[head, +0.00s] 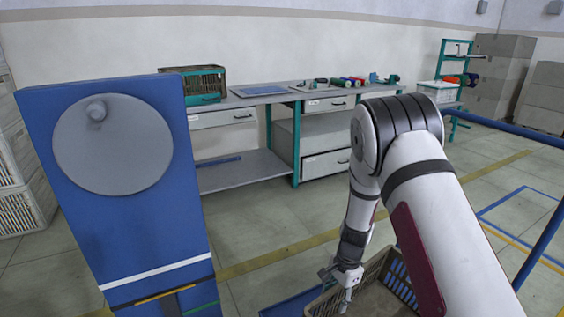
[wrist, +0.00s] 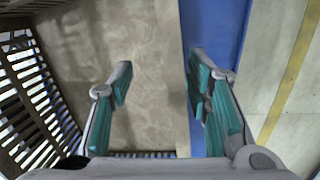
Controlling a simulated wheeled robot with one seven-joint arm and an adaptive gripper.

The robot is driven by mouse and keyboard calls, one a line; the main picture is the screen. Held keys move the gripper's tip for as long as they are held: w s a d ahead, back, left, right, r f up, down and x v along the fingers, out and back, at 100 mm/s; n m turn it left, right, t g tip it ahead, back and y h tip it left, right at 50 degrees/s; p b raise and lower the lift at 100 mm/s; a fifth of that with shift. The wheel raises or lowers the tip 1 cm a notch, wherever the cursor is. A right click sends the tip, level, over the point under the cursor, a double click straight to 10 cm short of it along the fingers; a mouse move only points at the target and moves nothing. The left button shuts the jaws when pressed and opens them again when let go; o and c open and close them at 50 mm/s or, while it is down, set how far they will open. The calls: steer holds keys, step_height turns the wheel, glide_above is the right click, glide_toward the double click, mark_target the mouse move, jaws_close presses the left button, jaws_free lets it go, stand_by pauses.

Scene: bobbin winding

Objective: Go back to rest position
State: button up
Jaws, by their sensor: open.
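My gripper (head: 343,279) hangs low at the bottom middle of the head view, over the left edge of a brown slatted crate (head: 396,277). In the wrist view my gripper (wrist: 158,82) is open, with its two teal-padded fingers apart and nothing between them. Below the fingers are the crate's bare inside, its slatted wall (wrist: 40,85) at the left, and a blue strip (wrist: 215,30) at the right. My arm reaches down from the right of the head view and hides part of the crate.
A blue machine (head: 150,215) with a grey disc (head: 112,145) stands close at the left. A workbench (head: 262,97) with a dark crate (head: 205,84) and several spools (head: 345,82) is along the back wall. A blue rail (head: 540,243) is at the right. Open floor (head: 265,215) lies between.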

steer(key=s+a+r+n+y, duration=0.1)
steer(key=s+r+n, duration=0.35)
steer(key=r, duration=0.95)
steer(key=s+r+n, duration=0.2)
steer(key=s+r, duration=0.5)
steer(key=r, duration=0.7)
steer(key=s+d+r+n+h, duration=0.1)
steer(key=s+d+r+n, duration=0.15)
steer(key=s, duration=0.65)
steer(key=s+d+r+n+t, duration=0.1)
steer(key=s+r+n, duration=0.15)
steer(key=s, duration=0.65)
steer(key=s+d+r+n+h, duration=0.1)
steer(key=s+r, duration=0.3)
steer(key=s, duration=0.5)
step_height(320, 180, up, 28)
steer(key=t+p, duration=0.3)
steer(key=p, duration=2.3)
steer(key=shift+w+d+f+t, duration=0.2)
steer(key=shift+d+t, duration=0.1)
steer(key=shift+t, duration=0.1)
steer(key=shift+d, duration=0.15)
